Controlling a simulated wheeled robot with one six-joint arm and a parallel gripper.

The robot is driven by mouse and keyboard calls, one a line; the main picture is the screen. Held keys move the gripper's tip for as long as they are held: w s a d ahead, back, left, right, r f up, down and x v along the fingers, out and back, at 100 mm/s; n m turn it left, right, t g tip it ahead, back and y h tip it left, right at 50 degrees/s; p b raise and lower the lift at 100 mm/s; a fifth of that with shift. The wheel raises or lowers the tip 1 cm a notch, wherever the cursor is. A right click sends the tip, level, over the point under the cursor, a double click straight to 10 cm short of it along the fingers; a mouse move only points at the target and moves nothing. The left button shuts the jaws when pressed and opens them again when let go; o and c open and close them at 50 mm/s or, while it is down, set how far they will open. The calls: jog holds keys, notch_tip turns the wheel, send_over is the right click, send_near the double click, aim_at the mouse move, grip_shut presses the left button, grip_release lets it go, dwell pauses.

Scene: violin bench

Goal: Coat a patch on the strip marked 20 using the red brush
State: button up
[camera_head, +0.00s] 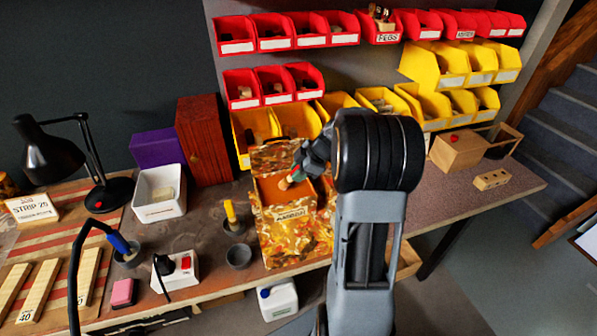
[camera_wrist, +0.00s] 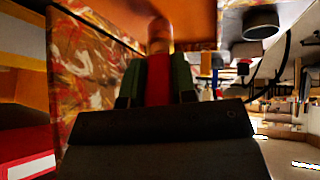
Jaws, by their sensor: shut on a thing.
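My gripper (camera_head: 298,173) is shut on the red brush (camera_wrist: 158,82), whose red handle sits between the dark green fingers in the wrist view. The brush's tan tip (camera_head: 284,184) points into an open marbled box (camera_head: 268,240) with an orange-brown inside; I cannot tell whether the tip touches it. Pale strips lie on the bench at the far left. One strip (camera_head: 38,290) is marked 40 at its near end. Another strip (camera_head: 88,276) has a marking partly hidden by a black cable, so I cannot read it fully.
A blue-handled brush (camera_head: 119,243) and a yellow-handled one (camera_head: 230,211) stand in dark cups. Red and yellow bins line the back.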

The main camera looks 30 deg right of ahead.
jog(key=shift+r+p, duration=1)
jog(key=shift+r, duration=2.45)
